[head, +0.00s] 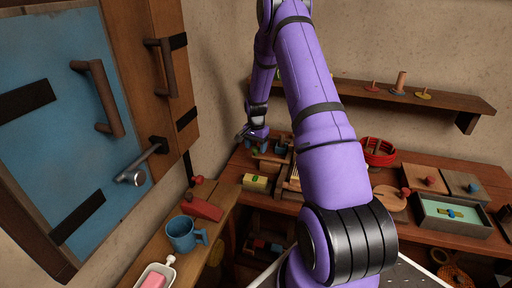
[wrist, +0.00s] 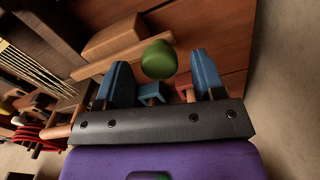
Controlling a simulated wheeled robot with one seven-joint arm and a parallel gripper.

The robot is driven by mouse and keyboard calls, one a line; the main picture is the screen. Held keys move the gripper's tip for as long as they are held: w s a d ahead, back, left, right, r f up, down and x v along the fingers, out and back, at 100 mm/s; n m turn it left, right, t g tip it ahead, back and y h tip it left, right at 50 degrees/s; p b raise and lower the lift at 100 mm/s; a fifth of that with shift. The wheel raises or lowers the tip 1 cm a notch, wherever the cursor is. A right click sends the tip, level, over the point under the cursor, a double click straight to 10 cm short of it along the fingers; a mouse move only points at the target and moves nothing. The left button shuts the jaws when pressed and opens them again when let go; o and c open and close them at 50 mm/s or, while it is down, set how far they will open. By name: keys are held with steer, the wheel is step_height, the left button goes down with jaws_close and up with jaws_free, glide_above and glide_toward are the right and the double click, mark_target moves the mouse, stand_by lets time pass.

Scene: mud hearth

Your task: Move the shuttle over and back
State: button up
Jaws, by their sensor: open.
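My gripper (head: 254,138) is at the far end of the table, low over it, at the left of a small loom-like frame (head: 291,180). In the wrist view my gripper (wrist: 164,80) is open, its blue fingers apart. A green rounded thing (wrist: 158,59) shows between and beyond the fingers; I see no grip on it. A plain wooden block (wrist: 113,36) lies beyond the left finger, beside a rod. Pale threads (wrist: 32,66) stretch at the far left. I cannot tell which piece is the shuttle; my arm hides part of the frame in the head view.
A red basket (head: 379,153) and a framed tray (head: 453,214) stand to the right. A blue mug (head: 182,235) stands on the near left bench. A cupboard with a blue door (head: 62,125) rises at left; a shelf (head: 420,98) hangs behind.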

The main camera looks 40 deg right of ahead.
mark_target(277, 159)
steer(key=shift+f, duration=0.25)
jaws_close()
steer(key=s+d, duration=0.1)
steer(key=s, duration=0.1)
steer(key=s+d, duration=0.2)
steer(key=s, duration=0.1)
steer(key=s+d, duration=0.1)
steer(key=s, duration=0.2)
steer(key=shift+d, duration=0.3)
jaws_free()
steer(key=shift+r, duration=0.15)
step_height(277, 159, up, 11)
steer(key=shift+f, duration=0.2)
